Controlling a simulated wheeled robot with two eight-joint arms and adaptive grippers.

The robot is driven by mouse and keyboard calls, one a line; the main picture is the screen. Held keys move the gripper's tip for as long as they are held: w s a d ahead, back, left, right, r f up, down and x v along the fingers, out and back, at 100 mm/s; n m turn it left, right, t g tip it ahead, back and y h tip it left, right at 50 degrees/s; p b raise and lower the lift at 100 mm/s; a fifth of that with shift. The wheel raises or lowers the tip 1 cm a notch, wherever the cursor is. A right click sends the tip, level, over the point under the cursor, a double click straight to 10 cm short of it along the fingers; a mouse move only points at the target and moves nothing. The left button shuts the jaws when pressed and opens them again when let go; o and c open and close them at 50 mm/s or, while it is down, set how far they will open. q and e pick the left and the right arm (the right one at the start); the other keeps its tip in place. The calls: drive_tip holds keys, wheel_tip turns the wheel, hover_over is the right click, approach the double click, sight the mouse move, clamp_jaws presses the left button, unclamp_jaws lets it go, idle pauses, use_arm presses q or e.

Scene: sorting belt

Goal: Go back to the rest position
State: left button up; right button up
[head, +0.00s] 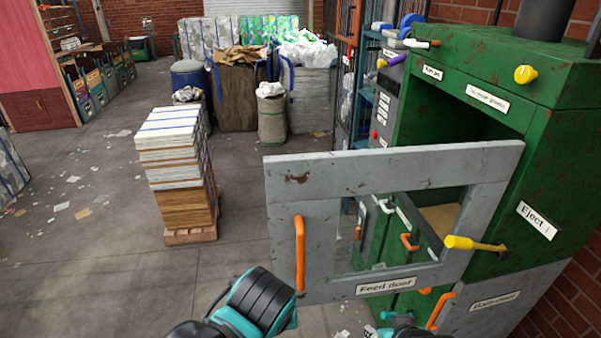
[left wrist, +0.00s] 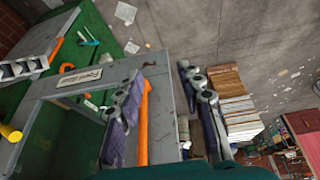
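My left gripper (left wrist: 165,80) shows in the left wrist view with its two fingers spread apart. The orange handle (left wrist: 143,122) of the feed door stands between them, close to the left-hand finger; I cannot tell if they touch. In the head view the grey feed door (head: 400,160) hangs open on the green machine (head: 565,150), with its orange handle (head: 299,253) upright on the left. My black and teal left arm shows below the handle; its fingers are hidden there.
A yellow-tipped lever (head: 475,244) sticks out beside the door. A stack of boards (head: 180,170) stands on the floor at left. Sacks and a blue barrel (head: 188,77) stand further back. The floor between the stack and the door is mostly clear.

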use_arm(q)
drive_tip(key=a+f+b, duration=0.4)
drive_tip(key=f+b, duration=0.2)
drive_tip(key=f, duration=0.3)
drive_tip(key=a+f+m+t+b, duration=0.1)
drive_tip(key=a+f+b, duration=0.3)
drive_tip(key=f, duration=0.5)
drive_tip(key=w+a+f+t+b, duration=0.1)
drive_tip(key=a+f+b, duration=0.4)
drive_tip(key=f+b, duration=0.3)
drive_tip(key=shift+f+b, duration=0.35)
drive_tip(key=shift+f, duration=0.2)
use_arm(e)
wheel_tip(320, 180, down, 20)
drive_tip(key=shift+w+f, duration=0.15)
drive_tip(key=shift+w, duration=0.05)
use_arm(q)
drive_tip(key=shift+d, duration=0.1)
